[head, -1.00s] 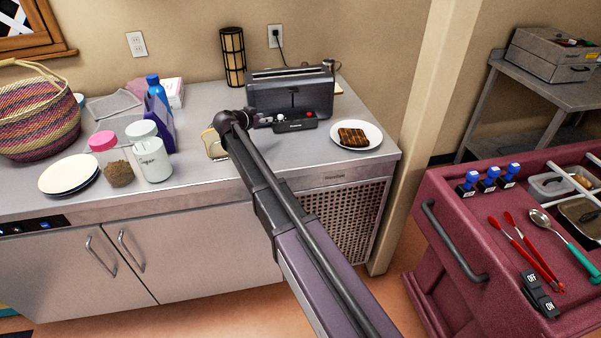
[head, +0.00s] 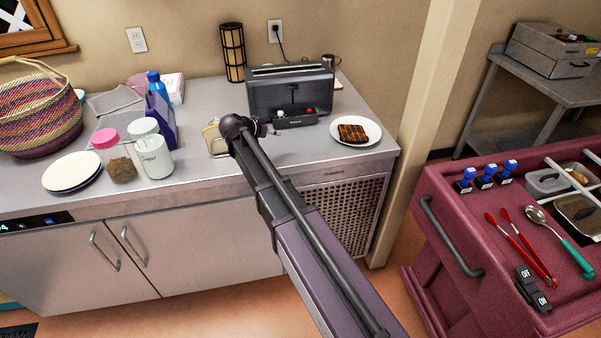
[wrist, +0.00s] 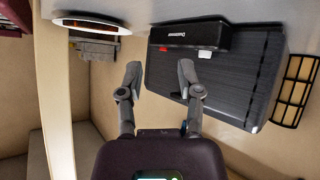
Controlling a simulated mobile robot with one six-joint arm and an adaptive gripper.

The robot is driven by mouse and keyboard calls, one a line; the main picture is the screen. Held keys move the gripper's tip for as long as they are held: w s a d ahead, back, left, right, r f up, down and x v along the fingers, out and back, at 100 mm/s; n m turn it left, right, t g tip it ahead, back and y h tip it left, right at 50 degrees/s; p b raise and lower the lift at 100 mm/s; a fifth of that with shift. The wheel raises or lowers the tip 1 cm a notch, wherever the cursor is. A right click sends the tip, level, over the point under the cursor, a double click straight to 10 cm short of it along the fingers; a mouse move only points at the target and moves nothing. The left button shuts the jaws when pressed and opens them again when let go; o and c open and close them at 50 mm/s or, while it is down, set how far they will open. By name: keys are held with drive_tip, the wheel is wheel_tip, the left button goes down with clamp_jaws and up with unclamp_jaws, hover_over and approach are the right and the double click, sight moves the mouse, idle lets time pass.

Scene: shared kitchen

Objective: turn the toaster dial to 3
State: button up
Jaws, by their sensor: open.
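The dark grey toaster (head: 265,95) stands at the back right of the counter. Its front base has a panel (head: 296,120) with a small white control and a red one (head: 309,110). In the wrist view the toaster (wrist: 215,85) appears upside down, with the red control (wrist: 163,48) and the white one (wrist: 205,54) beside the brand label. Which is the dial, and its setting, cannot be read. My gripper (wrist: 159,76) is open and empty, its fingertips apart from the controls. In the head view it is small and partly hidden by my wrist, left of and in front of the panel.
A white plate (head: 373,140) with grilled food stands right of the toaster, near the counter edge. A small toast-like item in a holder (head: 213,140) is left of my wrist. Jars (head: 155,160) and a blue bottle (head: 157,92) stand further left.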

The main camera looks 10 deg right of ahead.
drive_tip(key=s+d+f+n+g+y, duration=0.2)
drive_tip(key=s+d, duration=0.1)
drive_tip(key=s, duration=0.5)
drive_tip(key=s+d+f+n+g+y, duration=0.1)
drive_tip(key=s+d+f+g+y, duration=0.1)
drive_tip(key=s, duration=0.6)
drive_tip(key=shift+d+f+n, duration=0.4)
drive_tip(key=shift+d+f, duration=0.15)
drive_tip(key=shift+f, duration=0.25)
drive_tip(key=s+f+n+g+y, duration=0.2)
drive_tip(key=s+n+y, duration=0.2)
drive_tip(key=s, duration=1.1)
drive_tip(key=shift+n+g+y, duration=0.3)
drive_tip(key=shift+g+y, duration=0.1)
drive_tip(key=shift+y, duration=0.1)
drive_tip(key=shift+a+f, duration=0.1)
drive_tip(key=shift+o, duration=0.7)
